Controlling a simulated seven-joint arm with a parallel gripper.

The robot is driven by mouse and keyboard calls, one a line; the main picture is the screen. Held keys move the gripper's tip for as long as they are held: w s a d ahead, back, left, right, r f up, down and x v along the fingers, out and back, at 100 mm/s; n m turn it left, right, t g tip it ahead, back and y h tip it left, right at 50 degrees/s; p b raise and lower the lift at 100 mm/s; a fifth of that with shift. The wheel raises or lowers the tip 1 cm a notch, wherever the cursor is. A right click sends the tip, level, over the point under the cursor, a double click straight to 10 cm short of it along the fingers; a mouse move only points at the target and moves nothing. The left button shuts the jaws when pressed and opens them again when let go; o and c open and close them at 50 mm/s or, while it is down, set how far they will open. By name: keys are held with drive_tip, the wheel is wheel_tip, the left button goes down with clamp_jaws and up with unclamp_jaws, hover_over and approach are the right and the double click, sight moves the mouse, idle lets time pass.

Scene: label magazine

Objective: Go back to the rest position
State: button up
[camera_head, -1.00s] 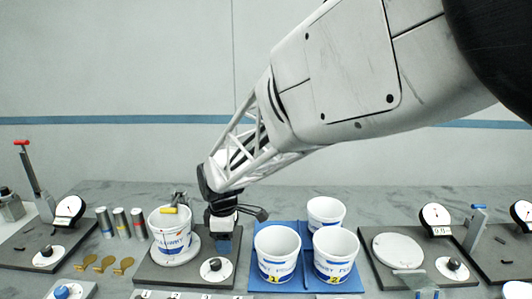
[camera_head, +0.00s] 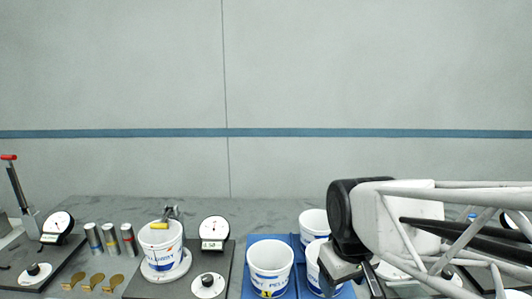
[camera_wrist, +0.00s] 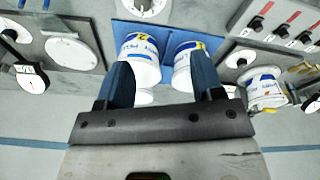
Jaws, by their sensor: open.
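My gripper (camera_wrist: 162,75) is open. Its two blue fingers stand apart in the wrist view, with nothing held between them. In the head view my wrist is at the right, in front of the right part of the blue mat (camera_head: 290,242), and the fingers cannot be made out. White labelled buckets stand on the mat: one at front left (camera_head: 269,270), one at the back (camera_head: 313,224), and one at front right (camera_head: 313,262) partly hidden by my wrist. Another bucket (camera_head: 161,248) stands upright on a round white plate at the left, with a yellow-handled tool at its rim.
A red-handled lever (camera_head: 14,185) rises at the far left.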

drive_tip(key=s+d+m, duration=0.4)
drive_tip(key=s, duration=0.3)
drive_tip(key=shift+s+d+f, duration=0.15)
drive_tip(key=shift+f, duration=0.2)
